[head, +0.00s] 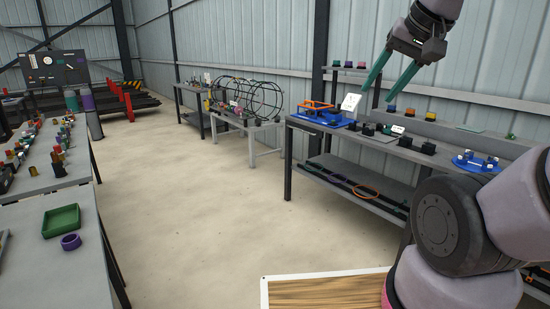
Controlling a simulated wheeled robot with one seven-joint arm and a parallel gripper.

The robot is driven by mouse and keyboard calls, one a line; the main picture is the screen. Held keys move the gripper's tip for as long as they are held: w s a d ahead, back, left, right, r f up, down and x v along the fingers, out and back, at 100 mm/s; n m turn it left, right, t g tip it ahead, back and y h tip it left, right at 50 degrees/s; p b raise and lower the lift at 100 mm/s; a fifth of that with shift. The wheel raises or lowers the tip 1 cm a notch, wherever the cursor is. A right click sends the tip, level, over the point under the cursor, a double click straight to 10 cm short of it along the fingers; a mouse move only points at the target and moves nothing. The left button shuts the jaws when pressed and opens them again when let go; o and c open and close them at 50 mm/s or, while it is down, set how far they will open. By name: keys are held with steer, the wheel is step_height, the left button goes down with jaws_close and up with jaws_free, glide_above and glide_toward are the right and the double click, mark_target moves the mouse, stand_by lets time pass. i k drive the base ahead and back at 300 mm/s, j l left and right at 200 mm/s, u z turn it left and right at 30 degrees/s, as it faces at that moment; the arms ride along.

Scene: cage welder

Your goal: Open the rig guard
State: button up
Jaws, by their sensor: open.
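My gripper (380,93) is at the upper right, pointing down, its two teal fingers apart and nothing between them. It appears above the right bench (455,158) in the picture; its true distance from the bench cannot be told. A blue fixture (335,122) with an orange frame (312,105) sits at the left end of that bench, to the left of and below the fingers. Its orange frame looks low over the base. A black wire cage of hoops (262,98) stands on a smaller table farther back. I cannot tell for sure which of these carries the rig guard.
Several dark blocks with coloured tops and a blue round fixture (476,162) stand along the right bench. The floor (200,200) between the benches is clear.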

mark_target(313, 107)
steer(key=i, duration=2.55)
steer(key=i+z, duration=0.2)
steer(key=i, duration=0.25)
steer(key=i+j+z, duration=0.15)
steer(key=i, duration=0.3)
steer(key=i+j+z, duration=0.2)
steer(key=i, duration=0.2)
steer(key=i+j+z, duration=0.2)
steer(key=i, duration=0.25)
